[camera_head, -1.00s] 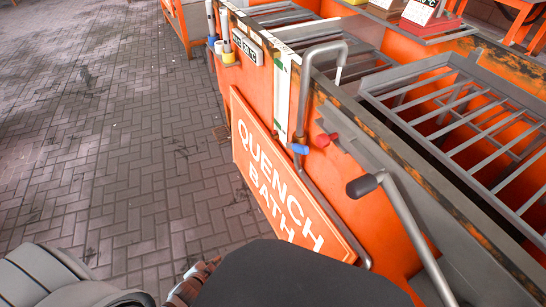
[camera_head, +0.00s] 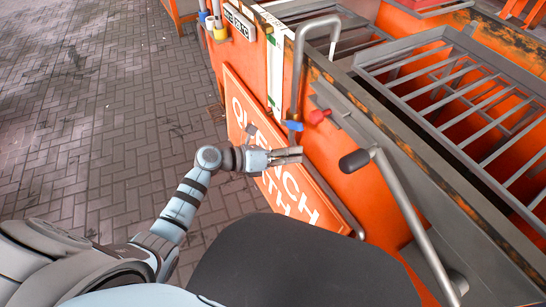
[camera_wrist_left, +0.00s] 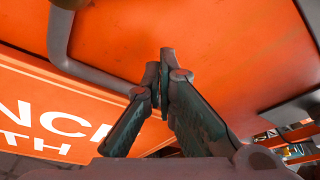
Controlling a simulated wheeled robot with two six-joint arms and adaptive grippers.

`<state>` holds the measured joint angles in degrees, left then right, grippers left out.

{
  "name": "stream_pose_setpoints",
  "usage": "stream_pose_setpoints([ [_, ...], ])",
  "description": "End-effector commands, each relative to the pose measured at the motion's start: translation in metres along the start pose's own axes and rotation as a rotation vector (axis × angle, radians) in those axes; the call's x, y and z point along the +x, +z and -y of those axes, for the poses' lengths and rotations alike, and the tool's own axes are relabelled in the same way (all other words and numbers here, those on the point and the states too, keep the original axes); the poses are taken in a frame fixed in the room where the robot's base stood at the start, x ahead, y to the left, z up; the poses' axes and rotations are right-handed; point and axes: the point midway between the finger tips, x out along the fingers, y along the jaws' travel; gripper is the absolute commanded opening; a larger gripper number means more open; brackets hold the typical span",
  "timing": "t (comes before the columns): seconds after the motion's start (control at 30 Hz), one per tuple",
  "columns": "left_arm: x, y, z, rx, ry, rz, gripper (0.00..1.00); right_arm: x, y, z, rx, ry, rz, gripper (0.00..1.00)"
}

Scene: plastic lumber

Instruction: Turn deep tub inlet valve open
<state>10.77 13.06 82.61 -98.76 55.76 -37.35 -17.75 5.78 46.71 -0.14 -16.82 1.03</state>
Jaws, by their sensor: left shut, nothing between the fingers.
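A grey pipe (camera_head: 297,70) rises along the orange tub wall and hooks over the rim. A blue valve handle (camera_head: 292,125) sits on this pipe, low on the wall. A red knob (camera_head: 319,116) is on the wall just right of it. My left gripper (camera_head: 298,155) is just below the blue handle, in front of the sign, apart from the handle. Its fingers meet at the tips with nothing between them; they also show in the left wrist view (camera_wrist_left: 164,76), pointing at the orange wall. The pipe (camera_wrist_left: 59,35) shows at upper left there. My right gripper is out of view.
A "QUENCH BATH" sign (camera_head: 232,96) hangs on the wall behind my left gripper. A lever with a black grip (camera_head: 355,160) stands out at right. Grey racks (camera_head: 450,80) lie over the tub. Brick floor (camera_head: 110,120) is clear at left.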

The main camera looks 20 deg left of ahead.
Motion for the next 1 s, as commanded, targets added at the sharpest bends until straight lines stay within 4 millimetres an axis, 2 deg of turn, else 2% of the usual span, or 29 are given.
stream_pose_setpoints([
  [0.1, -0.010, 0.021, -0.001, 0.007, 0.003, 0.000, 0.00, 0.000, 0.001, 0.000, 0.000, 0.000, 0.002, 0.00],
  [0.27, -0.015, 0.035, -0.001, 0.003, 0.003, 0.001, 0.00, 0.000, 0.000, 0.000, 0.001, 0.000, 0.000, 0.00],
  [1.0, -0.018, 0.041, 0.001, -0.051, -0.016, 0.001, 0.00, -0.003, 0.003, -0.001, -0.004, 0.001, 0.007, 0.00],
])
